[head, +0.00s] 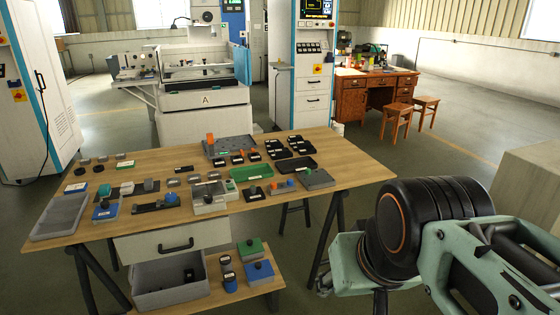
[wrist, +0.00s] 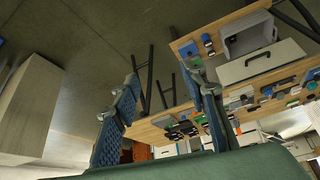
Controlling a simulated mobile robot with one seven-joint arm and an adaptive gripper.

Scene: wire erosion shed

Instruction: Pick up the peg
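Which part is the peg I cannot tell for sure; the pieces are small. A small orange upright piece (head: 210,139) stands on a dark grey plate (head: 232,147) at the back middle of the wooden table.
The wooden table (head: 345,170) carries many small parts, including a grey tray (head: 62,216) and a green tray (head: 234,175). A grey bin (head: 150,290) and blue and green blocks sit on a lower shelf. The table's right end is clear. A desk (head: 352,100) with stools stands behind.

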